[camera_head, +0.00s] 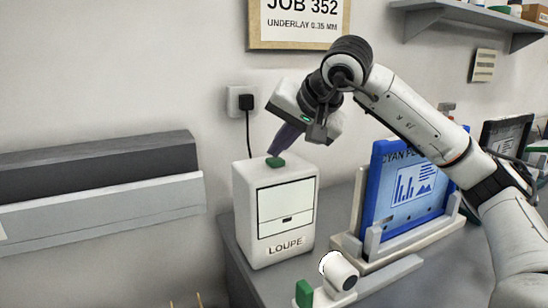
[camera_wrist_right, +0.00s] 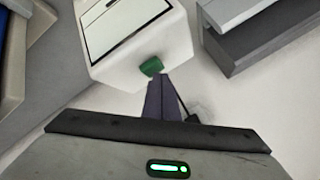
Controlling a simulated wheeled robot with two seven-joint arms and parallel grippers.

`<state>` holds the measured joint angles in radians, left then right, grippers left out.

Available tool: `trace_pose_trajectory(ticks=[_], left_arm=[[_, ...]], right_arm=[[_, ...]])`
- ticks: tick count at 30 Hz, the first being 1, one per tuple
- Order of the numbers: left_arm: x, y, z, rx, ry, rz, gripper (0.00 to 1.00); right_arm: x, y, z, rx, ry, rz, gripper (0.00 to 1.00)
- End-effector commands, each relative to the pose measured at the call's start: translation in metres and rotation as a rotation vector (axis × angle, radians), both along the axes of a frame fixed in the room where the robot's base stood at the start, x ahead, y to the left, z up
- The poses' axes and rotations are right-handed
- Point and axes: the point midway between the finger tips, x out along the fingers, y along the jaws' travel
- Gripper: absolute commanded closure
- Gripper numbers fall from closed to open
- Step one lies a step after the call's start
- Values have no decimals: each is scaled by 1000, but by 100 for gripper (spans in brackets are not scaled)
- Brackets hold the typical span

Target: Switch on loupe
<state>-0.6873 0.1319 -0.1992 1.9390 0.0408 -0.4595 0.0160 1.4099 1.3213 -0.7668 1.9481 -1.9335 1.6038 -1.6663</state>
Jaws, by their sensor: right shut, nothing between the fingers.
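The loupe unit (camera_head: 284,222) is a white box labelled LOUPE, standing upright at the left end of the grey counter. It has a pale front panel and a green button (camera_head: 275,162) on its top. My right gripper (camera_head: 275,152) is shut and empty, pointing down with its fingertips at the green button; I cannot tell if they press it. In the right wrist view the unit (camera_wrist_right: 135,45) shows at the top, and the fingertips (camera_wrist_right: 156,77) are right by the green button (camera_wrist_right: 151,66). My left gripper is not in view.
A wall socket with a black plug (camera_head: 243,102) is behind the unit. A blue framed plate (camera_head: 405,190) stands in a white holder to the right. A white device with a green end (camera_head: 304,293) is in front. A grey rail (camera_head: 100,210) is on the left.

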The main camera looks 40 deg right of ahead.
Motion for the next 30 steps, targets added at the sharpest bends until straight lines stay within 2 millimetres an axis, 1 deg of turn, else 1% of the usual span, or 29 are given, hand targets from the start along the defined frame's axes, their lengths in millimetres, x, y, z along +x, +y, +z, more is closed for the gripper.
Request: trace_pose_trajectory(ticks=[4,9,14,21,24,30], left_arm=[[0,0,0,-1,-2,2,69],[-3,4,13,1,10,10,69],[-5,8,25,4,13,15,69],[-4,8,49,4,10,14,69],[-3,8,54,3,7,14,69],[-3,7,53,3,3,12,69]], right_arm=[[0,0,0,0,-1,0,100],[0,0,21,0,-1,0,100],[0,0,37,-1,-1,-1,100],[0,0,59,-1,-1,-1,100],[0,0,62,-1,-1,-1,100],[0,0,60,0,-1,0,100]])
